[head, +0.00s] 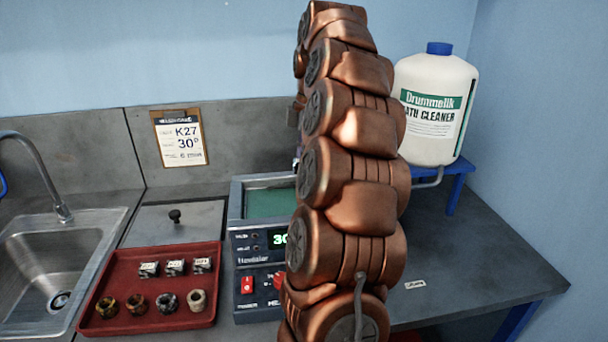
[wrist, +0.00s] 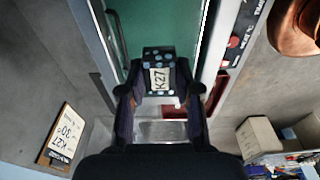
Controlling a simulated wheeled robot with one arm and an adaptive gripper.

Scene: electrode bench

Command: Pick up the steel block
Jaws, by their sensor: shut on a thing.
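In the wrist view, my gripper (wrist: 159,90) is shut on a small dark block (wrist: 159,56) with blue-grey spots and a white K27 label. The block is between the two black fingertips, in front of the green interior of a bath (wrist: 182,28). I cannot tell its height above the bath. In the head view, my copper arm hides my gripper and the held block. Three small speckled blocks with white labels, among them a middle one (head: 175,267), stand in a row on a red tray (head: 142,318).
The bath unit (head: 258,201) with its display and red switches stands right of the tray. Several round pieces lie on the tray. A sink (head: 50,255) is at left. A cleaner bottle (head: 432,120) stands on a blue stand at right. A K27 30° notice (head: 180,138) hangs behind.

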